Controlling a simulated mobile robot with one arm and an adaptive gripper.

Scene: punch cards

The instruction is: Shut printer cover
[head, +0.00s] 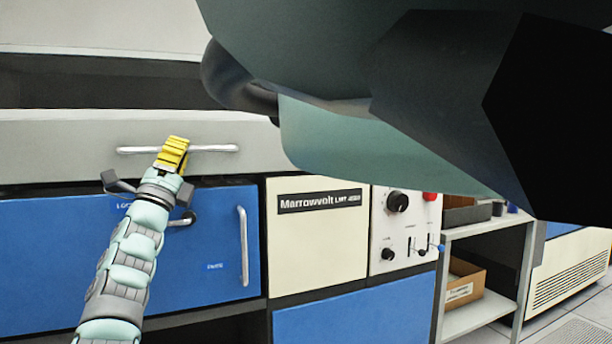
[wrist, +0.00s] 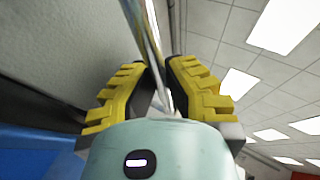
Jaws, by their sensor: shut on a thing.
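The printer cover (head: 60,145) is a wide light grey panel at the upper left of the head view, above a blue cabinet front. A dark opening (head: 90,82) shows along its top edge. A silver horizontal bar handle (head: 218,148) is fixed to the cover. My gripper (head: 174,150), with yellow ridged fingers, is shut on the middle of this handle. In the wrist view the handle (wrist: 143,35) runs between the two yellow fingers (wrist: 160,78), with the grey cover (wrist: 60,45) to the left.
Below the cover are a blue door (head: 60,250) with a vertical handle and a cream panel (head: 315,240). A control panel (head: 400,225) with knobs and a shelf (head: 480,322) with boxes stand to the right. My own arm blocks the upper right.

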